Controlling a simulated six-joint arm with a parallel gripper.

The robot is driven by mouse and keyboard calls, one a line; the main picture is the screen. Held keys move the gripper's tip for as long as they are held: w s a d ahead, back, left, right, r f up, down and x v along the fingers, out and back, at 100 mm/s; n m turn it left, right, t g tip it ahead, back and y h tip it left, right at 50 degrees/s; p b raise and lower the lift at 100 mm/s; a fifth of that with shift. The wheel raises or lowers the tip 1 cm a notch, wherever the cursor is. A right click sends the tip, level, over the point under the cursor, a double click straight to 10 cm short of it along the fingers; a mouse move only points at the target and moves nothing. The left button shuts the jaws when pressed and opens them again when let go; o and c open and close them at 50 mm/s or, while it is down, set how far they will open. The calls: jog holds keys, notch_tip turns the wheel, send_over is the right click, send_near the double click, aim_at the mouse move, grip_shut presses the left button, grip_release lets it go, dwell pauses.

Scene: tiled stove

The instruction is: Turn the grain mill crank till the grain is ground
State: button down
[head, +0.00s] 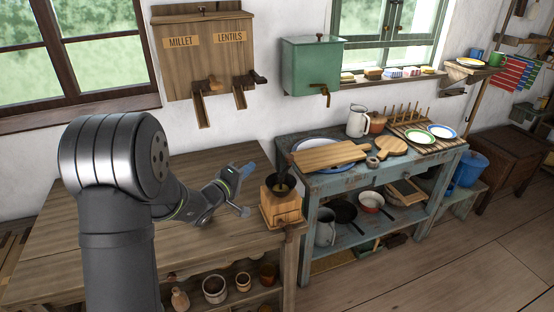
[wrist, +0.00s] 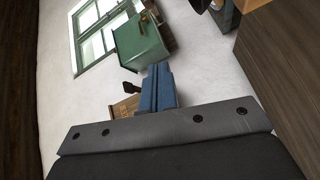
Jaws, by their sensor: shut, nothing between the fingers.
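The grain mill (head: 281,206) is a small wooden box with a dark hopper on top. It stands upright at the right end of the wooden counter. My gripper (head: 248,169) is just to the left of the mill in the head view, at about the height of its hopper. Its blue fingers (wrist: 157,88) are together and empty in the wrist view. A small grey knob (head: 244,212) shows between my wrist and the mill; I cannot tell whether it is the crank's end. The mill does not show clearly in the wrist view, and the grain inside cannot be made out.
A wooden MILLET and LENTILS dispenser (head: 205,62) hangs on the wall behind the counter (head: 120,235). A green tank (head: 310,66) with a tap hangs to its right. A blue-grey table (head: 310,180) with boards, plates and a jug stands right of the mill.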

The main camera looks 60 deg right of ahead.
jog(key=shift+n+t, duration=0.3)
jog(key=shift+n, duration=0.6)
jog(key=shift+s+d+f, duration=0.15)
jog(key=shift+s+d, duration=0.7)
jog(key=shift+d, duration=0.9)
jog(key=shift+s+d+f, duration=0.15)
jog(key=shift+s+d, duration=0.75)
jog(key=shift+d, duration=0.85)
jog(key=shift+s+d+f, duration=0.15)
jog(key=shift+s+d, duration=0.7)
jog(key=shift+d, duration=0.9)
jog(key=shift+s+d+m+g, duration=0.1)
jog(key=shift+s+m+g, duration=0.05)
jog(key=shift+m+g, duration=0.4)
jog(key=shift+s+d+m+g, duration=0.1)
jog(key=shift+m+g, duration=0.25)
jog(key=shift+g, duration=0.4)
